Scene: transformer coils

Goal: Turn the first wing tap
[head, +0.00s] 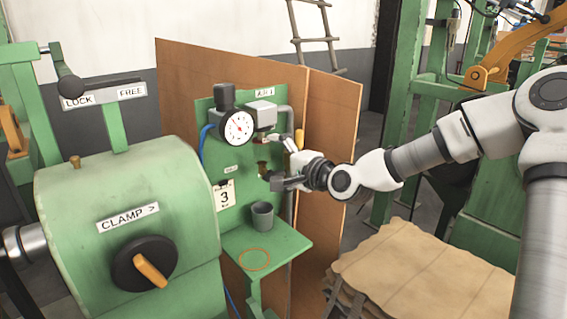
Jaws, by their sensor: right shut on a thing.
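A small brass wing tap (262,167) shows on the green panel (217,160), below the dial gauge. My right gripper (270,178) reaches in from the right and is shut at the tap. Its fingers and wrist hide part of the tap, so the angle of the wing is hard to read. Another small brass and red fitting (268,146) sits higher on the panel, under a grey box. My left gripper is out of view.
A round gauge (238,128) is on the panel. The green clamp machine (120,200) fills the left; stacked brown sheets (410,270) lie at lower right.

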